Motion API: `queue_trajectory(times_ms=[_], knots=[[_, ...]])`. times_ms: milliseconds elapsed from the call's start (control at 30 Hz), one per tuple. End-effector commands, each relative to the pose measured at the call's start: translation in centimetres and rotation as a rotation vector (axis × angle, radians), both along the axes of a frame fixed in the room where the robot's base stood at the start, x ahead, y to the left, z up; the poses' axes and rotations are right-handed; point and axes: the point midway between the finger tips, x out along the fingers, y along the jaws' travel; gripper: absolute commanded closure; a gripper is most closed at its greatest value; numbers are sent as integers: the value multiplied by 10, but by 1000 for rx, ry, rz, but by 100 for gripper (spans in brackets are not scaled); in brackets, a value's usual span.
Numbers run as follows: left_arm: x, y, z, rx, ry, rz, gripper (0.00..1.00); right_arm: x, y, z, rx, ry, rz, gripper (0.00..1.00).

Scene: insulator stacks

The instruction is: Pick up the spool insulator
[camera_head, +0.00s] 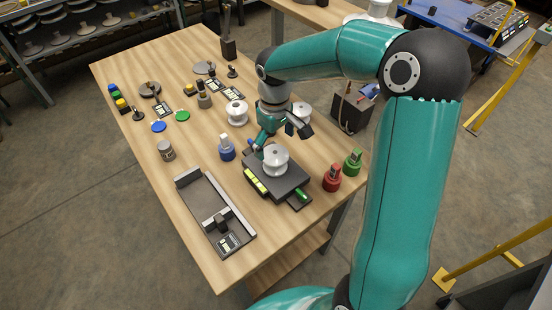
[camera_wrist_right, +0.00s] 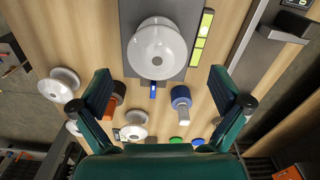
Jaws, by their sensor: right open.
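A white spool insulator (camera_head: 275,159) stands upright on a dark flat device (camera_head: 291,182) with yellow-green strips, near the table's front right. In the right wrist view the insulator (camera_wrist_right: 160,50) is seen from above, on the grey plate (camera_wrist_right: 134,15). My right gripper (camera_head: 281,137) is open and empty, just behind the insulator in the head view. In the wrist view the insulator lies ahead of the gap between its spread fingers (camera_wrist_right: 160,76), apart from both. Two more white spools (camera_head: 237,112) (camera_head: 301,113) stand farther back. My left gripper is out of view.
A blue-based connector (camera_head: 227,149) stands left of the device; red (camera_head: 332,178) and green (camera_head: 353,162) ones stand right of it. A grey metal tray (camera_head: 207,198) lies at the front left. Small tools and discs cover the back; bare wood lies at the left edge.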

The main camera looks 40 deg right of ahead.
Motion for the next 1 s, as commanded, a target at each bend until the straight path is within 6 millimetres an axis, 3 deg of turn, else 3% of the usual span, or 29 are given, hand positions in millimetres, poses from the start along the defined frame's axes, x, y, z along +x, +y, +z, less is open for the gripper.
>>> queue_trajectory(times_ms=[167, 500, 767, 800, 1000], knots=[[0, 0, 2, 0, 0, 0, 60, 0, 0, -9, 1, 2, 1, 0], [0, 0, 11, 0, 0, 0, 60, 4, -3, -52, 1, 3, 0, 0], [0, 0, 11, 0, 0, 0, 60, 4, -3, -57, 0, -1, 1, 0], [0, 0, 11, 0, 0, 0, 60, 4, -3, -57, 0, -1, 1, 2], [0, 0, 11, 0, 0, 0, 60, 4, -3, -56, 0, -1, 1, 35]])
